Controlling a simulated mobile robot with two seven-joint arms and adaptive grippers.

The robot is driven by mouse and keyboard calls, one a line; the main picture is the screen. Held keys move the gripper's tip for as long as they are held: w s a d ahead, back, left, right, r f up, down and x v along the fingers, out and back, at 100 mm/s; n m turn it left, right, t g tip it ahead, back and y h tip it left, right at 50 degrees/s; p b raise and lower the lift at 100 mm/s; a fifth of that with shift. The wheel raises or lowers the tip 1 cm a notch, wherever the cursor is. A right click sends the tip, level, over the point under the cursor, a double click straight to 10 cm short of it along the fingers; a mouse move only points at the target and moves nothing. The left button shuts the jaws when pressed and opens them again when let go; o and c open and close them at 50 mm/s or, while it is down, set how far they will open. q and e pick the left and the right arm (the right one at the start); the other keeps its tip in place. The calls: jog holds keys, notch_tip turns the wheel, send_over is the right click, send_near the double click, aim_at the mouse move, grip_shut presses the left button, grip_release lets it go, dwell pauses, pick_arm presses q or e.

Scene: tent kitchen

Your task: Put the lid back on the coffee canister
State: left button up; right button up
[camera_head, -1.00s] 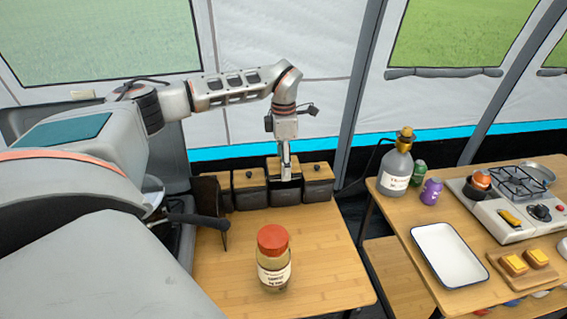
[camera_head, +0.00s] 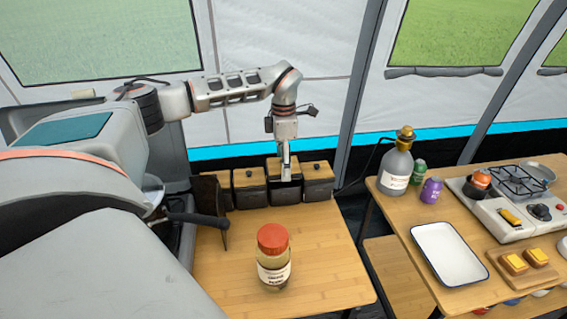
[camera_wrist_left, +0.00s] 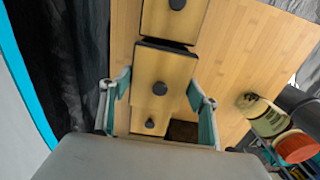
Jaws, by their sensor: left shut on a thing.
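A row of dark canisters with wooden lids and black knobs stands at the back of the left table in the head view. My left gripper (camera_head: 286,176) is above the middle canister (camera_head: 284,193), pointing down. It is shut on that canister's wooden lid (camera_wrist_left: 165,77), with one finger on each side in the left wrist view. The lid is at the canister's mouth; whether it is fully seated cannot be told. The right canister (camera_head: 317,189) and the left canister (camera_head: 249,193) wear their lids. My right gripper is not in view.
A jar with a red lid (camera_head: 273,238) stands in front on the table. A dark upright board (camera_head: 212,207) is left of the canisters. A second table at right holds a white tray (camera_head: 449,252) and a stove (camera_head: 520,210).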

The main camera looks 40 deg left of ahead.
pick_arm(q)
jog(key=shift+f, duration=1.45)
dwell(2.0)
jog(key=o, duration=1.7)
jog(key=shift+r, duration=3.5)
grip_shut()
